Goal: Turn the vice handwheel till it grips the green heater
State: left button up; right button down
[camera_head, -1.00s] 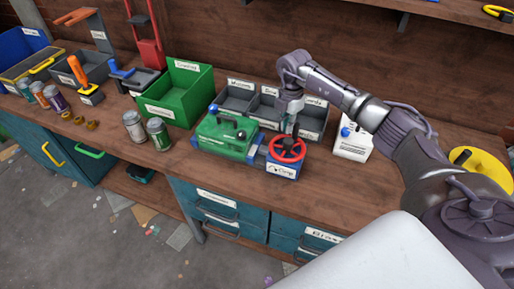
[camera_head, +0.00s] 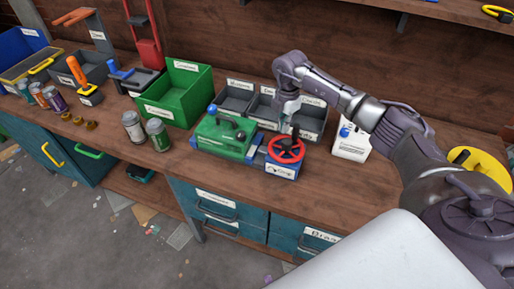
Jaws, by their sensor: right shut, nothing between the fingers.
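The green heater (camera_head: 222,140) sits in the blue vice (camera_head: 281,171) on the wooden bench, in the middle of the head view. The vice's red handwheel (camera_head: 287,150) is at the right end of the vice. My right gripper (camera_head: 291,132) points down at the far side of the handwheel, with its fingertips at or just behind the rim. It is shut with nothing in it. I cannot tell whether it touches the wheel, or whether the jaw bears on the heater. My left gripper is out of view.
Grey labelled bins (camera_head: 236,98) stand behind the heater, close to my right gripper. A green crate (camera_head: 183,98) and two cans (camera_head: 159,135) are to the left. A white labelled container (camera_head: 351,143) stands right of the vice. The bench front near the vice is clear.

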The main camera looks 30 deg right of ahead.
jog(key=shift+a, duration=0.15)
jog(key=shift+r+p, duration=0.55)
notch_tip(320, 180, up, 8)
jog(key=p, duration=0.6)
jog(key=shift+f, duration=0.15)
